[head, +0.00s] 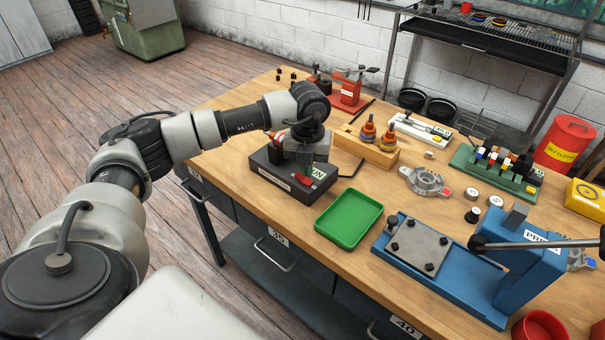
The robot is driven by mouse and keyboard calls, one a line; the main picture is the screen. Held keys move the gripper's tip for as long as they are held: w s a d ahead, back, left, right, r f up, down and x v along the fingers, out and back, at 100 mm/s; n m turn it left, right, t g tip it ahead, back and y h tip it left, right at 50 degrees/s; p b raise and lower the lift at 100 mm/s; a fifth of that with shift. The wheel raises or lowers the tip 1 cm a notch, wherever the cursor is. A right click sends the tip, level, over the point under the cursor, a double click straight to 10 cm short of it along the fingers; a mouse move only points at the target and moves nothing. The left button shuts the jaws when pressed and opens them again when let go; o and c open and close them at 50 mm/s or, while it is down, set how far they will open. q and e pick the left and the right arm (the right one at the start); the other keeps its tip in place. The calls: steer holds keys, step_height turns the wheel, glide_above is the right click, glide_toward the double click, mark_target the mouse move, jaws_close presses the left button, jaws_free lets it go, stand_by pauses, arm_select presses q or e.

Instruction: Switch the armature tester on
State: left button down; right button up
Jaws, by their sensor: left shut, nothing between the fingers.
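The armature tester appears to be the dark box (273,181) with a pale label on its front face, standing at the near left edge of the wooden bench. A small red part, perhaps its switch (318,174), shows on its top at the right. My left gripper (304,178) points down over the box, shut and empty, with its fingertips close to the top beside the red part. I cannot tell whether they touch it. The gripper and wrist hide much of the top of the box. My right gripper is not in view.
A green tray (349,219) lies right of the box. A blue press (527,272) with a long lever stands at the right. Behind are a wooden block with coil-wound parts (367,142) and a red tool (347,95). A grey metal housing (427,181) lies mid-bench.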

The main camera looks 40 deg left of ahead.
mark_target(308, 182)
arm_select(q)
steer(key=shift+r+p, duration=1.55)
steer(key=shift+r, duration=1)
steer(key=shift+d+f, duration=0.1)
